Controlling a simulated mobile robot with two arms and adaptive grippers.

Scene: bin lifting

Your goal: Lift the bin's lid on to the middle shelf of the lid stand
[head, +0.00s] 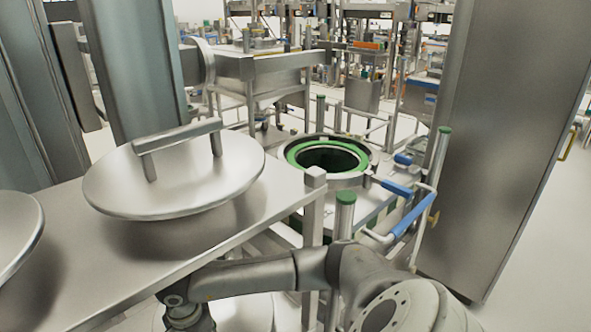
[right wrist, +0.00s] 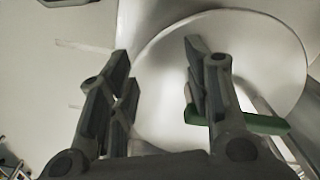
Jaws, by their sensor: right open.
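A round steel lid (head: 110,190) with a raised bar handle (head: 178,135) lies on a flat steel shelf (head: 255,240) of the lid stand in the head view. No gripper is on this handle. The open bin (head: 375,160), with a green ring around its dark mouth, stands beyond the shelf, right of the lid. My right gripper (right wrist: 158,55) shows in the right wrist view with its fingers apart and nothing between them held. A large pale round steel surface (right wrist: 275,65) is behind the fingers; I cannot tell which object it is. My left gripper is out of view.
A second round steel piece (head: 15,235) is cut off at the left edge. A blue-handled rail (head: 400,225) with green-capped posts stands by the bin. A tall steel cabinet (head: 520,110) is at the right. In the wrist view, a green bar (right wrist: 245,121) is close by the right finger.

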